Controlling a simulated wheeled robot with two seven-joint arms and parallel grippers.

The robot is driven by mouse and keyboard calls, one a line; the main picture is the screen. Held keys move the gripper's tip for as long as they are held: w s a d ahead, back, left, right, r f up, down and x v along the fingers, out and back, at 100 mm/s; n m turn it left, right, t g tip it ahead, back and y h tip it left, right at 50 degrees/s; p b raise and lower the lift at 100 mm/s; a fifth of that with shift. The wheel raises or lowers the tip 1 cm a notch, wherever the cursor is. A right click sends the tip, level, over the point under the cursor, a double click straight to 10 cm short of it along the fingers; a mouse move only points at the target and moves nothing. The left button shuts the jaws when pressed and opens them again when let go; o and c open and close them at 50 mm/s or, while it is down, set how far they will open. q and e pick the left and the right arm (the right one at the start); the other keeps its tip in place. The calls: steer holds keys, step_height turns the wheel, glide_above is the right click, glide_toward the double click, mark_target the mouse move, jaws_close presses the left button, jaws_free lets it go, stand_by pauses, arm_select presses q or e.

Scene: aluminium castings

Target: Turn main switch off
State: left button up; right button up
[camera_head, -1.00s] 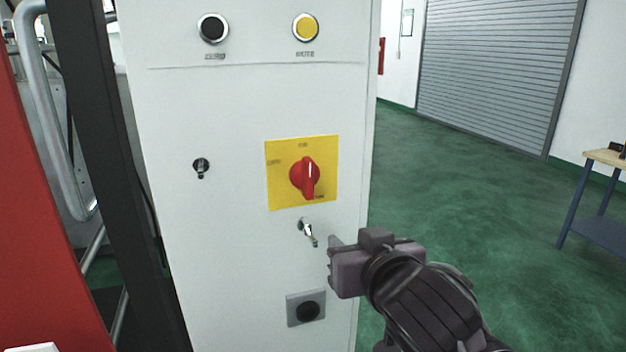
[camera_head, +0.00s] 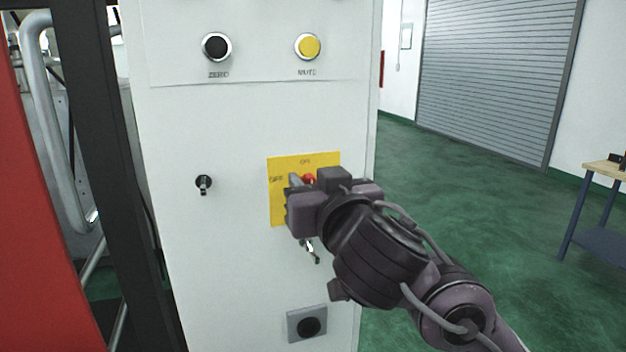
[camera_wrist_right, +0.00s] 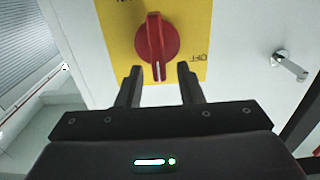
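The main switch is a red rotary knob (camera_wrist_right: 157,42) on a yellow plate (camera_head: 278,206) on the white cabinet front. In the head view my right gripper (camera_head: 292,187) covers most of the knob (camera_head: 309,178); the "OFF" and "ON" labels still show. In the right wrist view the two fingers of my right gripper (camera_wrist_right: 160,84) are apart. The knob's handle tip lies near the gap between the fingertips, with nothing gripped. I cannot tell whether the fingers touch the knob. My left gripper is not in view.
A key (camera_head: 312,252) sticks out below the plate, partly behind my right gripper. A black keyed lock (camera_head: 204,183) is left of the plate. Black (camera_head: 216,47) and yellow (camera_head: 307,46) buttons are above. A black round control (camera_head: 308,326) is below.

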steer(key=shift+w, duration=0.1)
steer(key=c, duration=0.7)
steer(key=shift+f, duration=0.1)
jaws_close()
steer(key=shift+a+f, duration=0.1)
